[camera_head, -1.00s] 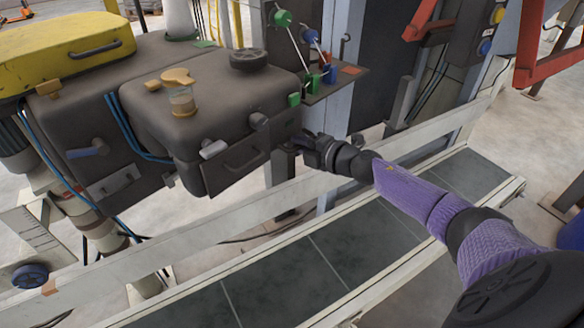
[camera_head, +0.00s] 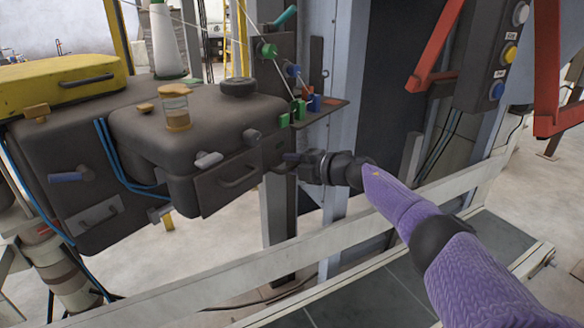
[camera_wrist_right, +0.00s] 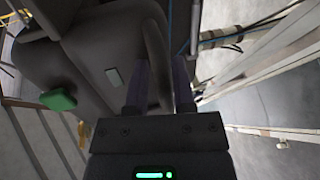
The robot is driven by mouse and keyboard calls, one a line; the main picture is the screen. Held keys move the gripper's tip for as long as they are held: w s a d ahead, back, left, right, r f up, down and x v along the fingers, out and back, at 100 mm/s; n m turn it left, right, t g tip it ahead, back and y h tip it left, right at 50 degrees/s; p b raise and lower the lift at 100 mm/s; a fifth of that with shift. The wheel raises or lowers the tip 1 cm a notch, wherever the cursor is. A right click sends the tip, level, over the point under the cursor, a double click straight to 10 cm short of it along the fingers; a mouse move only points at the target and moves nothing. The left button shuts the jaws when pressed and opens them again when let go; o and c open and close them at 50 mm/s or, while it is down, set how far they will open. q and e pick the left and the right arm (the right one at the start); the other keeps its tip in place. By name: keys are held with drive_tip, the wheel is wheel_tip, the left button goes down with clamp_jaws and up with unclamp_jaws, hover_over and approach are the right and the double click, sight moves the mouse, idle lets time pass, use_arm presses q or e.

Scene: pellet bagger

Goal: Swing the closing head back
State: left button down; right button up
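The closing head (camera_head: 205,140) is a dark grey box at the left in the head view, with a round black cap, an amber-filled jar and a bar handle on its front. My right gripper (camera_head: 286,159) is at the box's right end. In the wrist view, the two dark fingers of my right gripper (camera_wrist_right: 160,88) stand apart, with a dark curved bar (camera_wrist_right: 157,45) running between them. The fingers look open around this bar; contact cannot be made out. My left gripper is not in view.
A yellow-topped unit (camera_head: 60,73) adjoins the head at the left. A small shelf with coloured blocks (camera_head: 318,106) sits just above my right gripper. A pale rail (camera_head: 210,272) and conveyor run below. Red bars (camera_head: 437,50) and a button box (camera_head: 495,55) are at the right.

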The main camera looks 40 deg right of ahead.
drive_tip(key=shift+o, duration=0.7)
drive_tip(key=shift+s+d+r+p, duration=0.1)
drive_tip(key=shift+s+d+p, duration=0.05)
drive_tip(key=shift+s+p, duration=0.15)
drive_tip(key=p+v, duration=0.1)
drive_tip(key=v, duration=0.8)
drive_tip(key=shift+s+p, duration=0.2)
drive_tip(key=shift+p, duration=0.1)
